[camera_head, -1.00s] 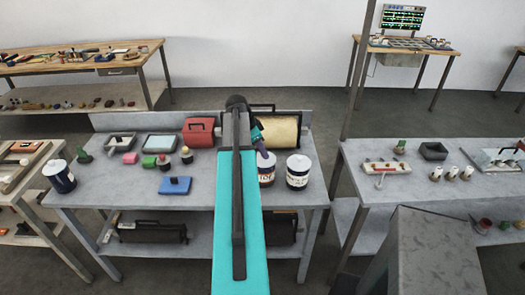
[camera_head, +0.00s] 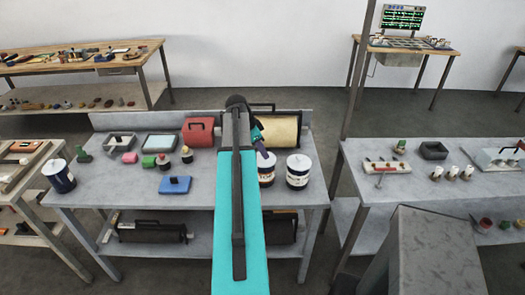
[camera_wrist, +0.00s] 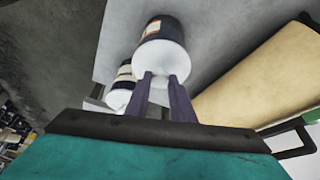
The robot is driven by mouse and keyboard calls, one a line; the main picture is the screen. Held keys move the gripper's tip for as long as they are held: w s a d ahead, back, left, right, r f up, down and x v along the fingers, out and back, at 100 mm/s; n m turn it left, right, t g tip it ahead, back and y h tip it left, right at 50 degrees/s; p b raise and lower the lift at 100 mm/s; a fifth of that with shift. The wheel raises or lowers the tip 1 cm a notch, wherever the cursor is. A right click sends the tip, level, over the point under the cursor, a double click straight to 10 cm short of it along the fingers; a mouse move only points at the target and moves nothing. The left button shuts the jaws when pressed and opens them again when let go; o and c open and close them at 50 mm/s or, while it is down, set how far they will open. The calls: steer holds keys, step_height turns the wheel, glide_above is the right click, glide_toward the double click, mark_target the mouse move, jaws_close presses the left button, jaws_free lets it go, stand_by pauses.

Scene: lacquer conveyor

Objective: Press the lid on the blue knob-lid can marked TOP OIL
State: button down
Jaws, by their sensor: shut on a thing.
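My gripper (camera_wrist: 162,82) is at the white top of a dark can (camera_wrist: 158,27) with an orange and white label. Its two fingers reach the lid (camera_wrist: 160,56); the knob is hidden between or behind them. In the head view, the middle dark can (camera_head: 266,177) stands below my gripper (camera_head: 262,152), partly behind my arm. A second dark can with a white top (camera_head: 298,172) stands to its right. A third blue can (camera_head: 60,178) stands at the table's left end. The label wording is too small to read surely.
Another can (camera_wrist: 120,92) is close beside my gripper in the wrist view. A red case (camera_head: 198,132), small jars and a blue block (camera_head: 175,185) are on the grey table (camera_head: 120,190). The front left stretch is clear.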

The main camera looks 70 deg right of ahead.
stand_by(0.8)
steer(key=c, duration=1)
jaws_free()
steer(key=shift+r, duration=0.1)
steer(key=shift+r+p, duration=1.45)
steer(key=shift+r, duration=1.95)
steer(key=shift+c, duration=0.2)
jaws_close()
steer(key=shift+f+b, duration=1.5)
steer(key=shift+f, duration=1)
